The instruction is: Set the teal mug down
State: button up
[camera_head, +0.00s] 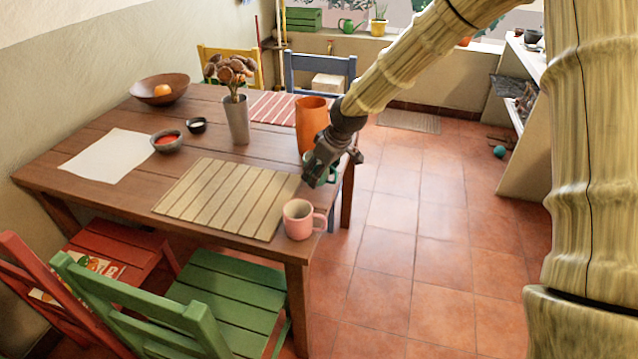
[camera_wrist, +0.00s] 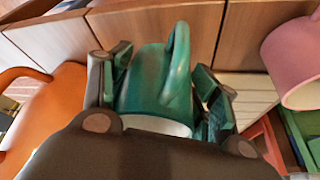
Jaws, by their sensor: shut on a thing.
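The teal mug (camera_wrist: 155,85) is between the fingers of my gripper (camera_wrist: 160,90) in the wrist view, with its handle toward the top of the picture. My gripper is shut on it. In the head view my gripper (camera_head: 325,168) is at the right edge of the wooden table (camera_head: 120,185), and only a little of the teal mug shows behind it. I cannot tell whether the mug touches the table.
An orange pitcher (camera_head: 311,122) stands just behind my gripper, and a pink mug (camera_head: 298,220) stands in front at the table's corner. A slatted mat (camera_head: 225,198) lies to the left. A grey vase (camera_head: 236,120) with dried flowers stands farther back.

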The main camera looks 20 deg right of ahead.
aim_at(320, 182)
jog(key=shift+f, duration=1.95)
jog(key=shift+f, duration=0.1)
jog(key=o, duration=1.1)
jog(key=shift+o, duration=0.2)
jog(key=v, duration=1.2)
jog(key=shift+a, duration=0.1)
